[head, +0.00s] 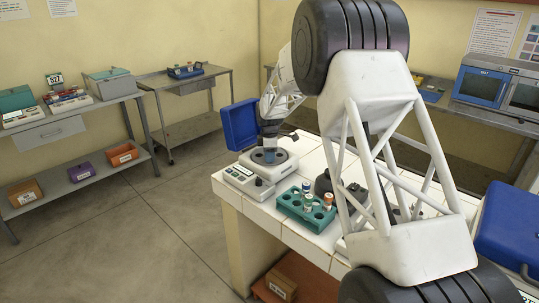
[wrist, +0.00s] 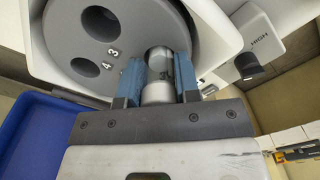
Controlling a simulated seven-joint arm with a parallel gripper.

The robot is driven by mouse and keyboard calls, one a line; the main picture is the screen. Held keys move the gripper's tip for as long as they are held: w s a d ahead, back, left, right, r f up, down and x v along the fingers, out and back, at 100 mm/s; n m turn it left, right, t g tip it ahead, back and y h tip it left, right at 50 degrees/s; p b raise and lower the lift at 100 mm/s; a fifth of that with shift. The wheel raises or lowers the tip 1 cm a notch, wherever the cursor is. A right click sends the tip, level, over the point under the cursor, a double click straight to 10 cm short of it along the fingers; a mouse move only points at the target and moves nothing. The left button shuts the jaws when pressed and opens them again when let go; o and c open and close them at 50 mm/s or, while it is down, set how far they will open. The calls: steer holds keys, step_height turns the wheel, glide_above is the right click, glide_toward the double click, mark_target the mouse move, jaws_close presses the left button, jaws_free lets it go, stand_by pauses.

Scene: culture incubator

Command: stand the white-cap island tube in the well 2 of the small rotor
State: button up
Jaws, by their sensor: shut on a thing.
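My gripper (wrist: 158,62) is shut on a tube (wrist: 157,92) with a pale whitish-grey end, held between its two blue fingers. The tube is over the right part of the grey small rotor (wrist: 95,75) in the wrist view. The rotor's wells marked 3 and 4 show open and dark. The fingers and tube cover the place to the right of them, so well 2 and its mark are hidden. I cannot tell whether the tube's lower end is inside a well. In the head view my gripper (head: 269,146) is just above the rotor (head: 268,158).
A teal rack (head: 295,209) with several tubes stands nearby on the white-tiled table (head: 245,207). My arm hides much of the table's right side.

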steer(key=o, duration=1.3)
steer(key=shift+r, duration=0.2)
steer(key=shift+r, duration=3.6)
